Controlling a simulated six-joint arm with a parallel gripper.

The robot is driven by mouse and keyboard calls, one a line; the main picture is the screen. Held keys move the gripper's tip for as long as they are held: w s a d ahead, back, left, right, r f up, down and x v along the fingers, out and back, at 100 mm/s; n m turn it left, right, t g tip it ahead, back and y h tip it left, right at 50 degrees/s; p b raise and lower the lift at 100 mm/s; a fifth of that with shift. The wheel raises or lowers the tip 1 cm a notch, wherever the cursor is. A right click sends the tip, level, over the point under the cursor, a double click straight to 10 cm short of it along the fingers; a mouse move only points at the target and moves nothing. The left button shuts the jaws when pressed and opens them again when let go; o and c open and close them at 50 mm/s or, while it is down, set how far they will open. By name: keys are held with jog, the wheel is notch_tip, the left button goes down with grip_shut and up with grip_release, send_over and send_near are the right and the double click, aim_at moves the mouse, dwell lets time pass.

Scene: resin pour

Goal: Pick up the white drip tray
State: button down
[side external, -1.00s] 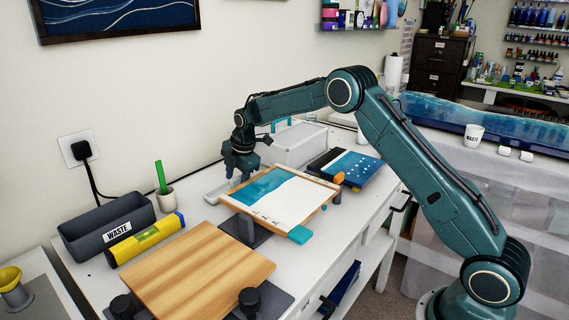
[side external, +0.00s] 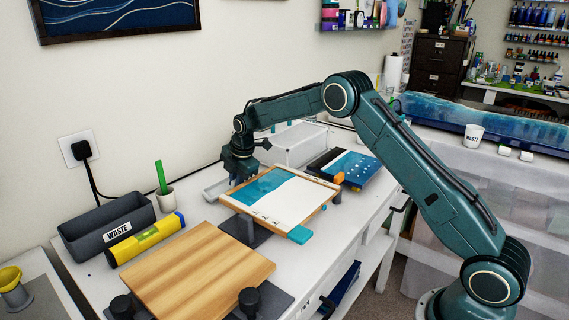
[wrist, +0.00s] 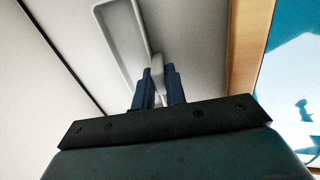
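The white drip tray (side external: 215,189) lies on the white bench by the wall, left of the framed blue-and-white panel (side external: 275,192). My gripper (side external: 240,181) points down at the tray's near end, and its fingertips are hidden in the side view. In the wrist view, the long shallow tray (wrist: 121,40) runs up and left. My blue fingers (wrist: 158,88) sit on both sides of a narrow pale part of the tray, with no clear gap. The tray appears to rest on the bench.
The panel's wooden edge (wrist: 250,45) is close beside my gripper. A clear-sided box (side external: 298,146) stands behind, and a blue dotted board (side external: 346,167) lies right of it. A grey waste bin (side external: 105,226), yellow level (side external: 146,239) and wooden board (side external: 200,275) are in front.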

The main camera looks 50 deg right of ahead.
dwell(0.3)
notch_tip(320, 180, up, 20)
dwell(0.8)
dwell(0.4)
